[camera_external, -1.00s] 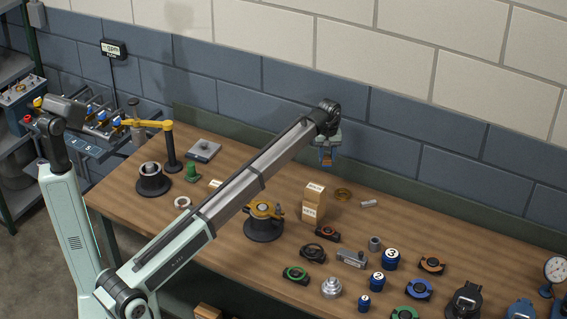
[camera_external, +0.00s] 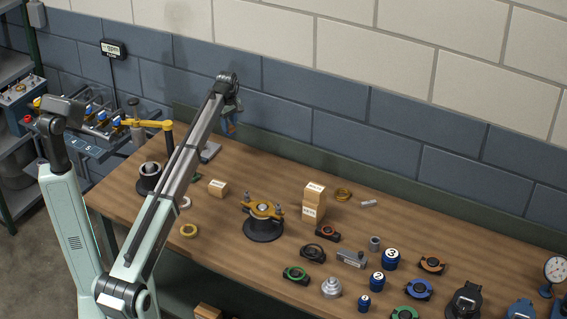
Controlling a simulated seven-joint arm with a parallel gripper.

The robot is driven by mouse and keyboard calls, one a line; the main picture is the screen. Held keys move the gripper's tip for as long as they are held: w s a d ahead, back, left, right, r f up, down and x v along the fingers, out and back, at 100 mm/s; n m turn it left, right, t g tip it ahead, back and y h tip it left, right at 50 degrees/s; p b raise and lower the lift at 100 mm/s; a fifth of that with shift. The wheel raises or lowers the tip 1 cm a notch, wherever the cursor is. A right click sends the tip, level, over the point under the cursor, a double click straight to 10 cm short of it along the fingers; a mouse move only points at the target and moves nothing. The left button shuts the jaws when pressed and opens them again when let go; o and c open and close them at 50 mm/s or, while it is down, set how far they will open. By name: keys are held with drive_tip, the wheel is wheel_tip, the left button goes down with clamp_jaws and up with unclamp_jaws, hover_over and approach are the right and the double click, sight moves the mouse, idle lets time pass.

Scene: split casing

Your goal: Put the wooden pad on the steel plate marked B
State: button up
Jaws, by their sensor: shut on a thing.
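My gripper (camera_external: 230,127) is at the back left, above the far part of the bench, near the wall. A grey steel plate (camera_external: 211,152) lies on the bench below and left of the gripper, partly hidden by my arm. No letter B can be read on it. The piece is held in the air, apart from the plate.
A black-based fixture with an orange top (camera_external: 263,215) is in the middle. Several small parts crowd the right.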

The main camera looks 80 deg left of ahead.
drive_tip(key=s+a+n, duration=0.3)
drive_tip(key=s+a, duration=0.2)
drive_tip(key=s, duration=0.6)
drive_tip(key=shift+f, duration=4.85)
drive_tip(key=shift+f, duration=0.1)
drive_tip(key=o, duration=1)
drive_tip(key=shift+a, duration=0.1)
wheel_tip(320, 180, up, 12)
drive_tip(key=shift+r, duration=0.1)
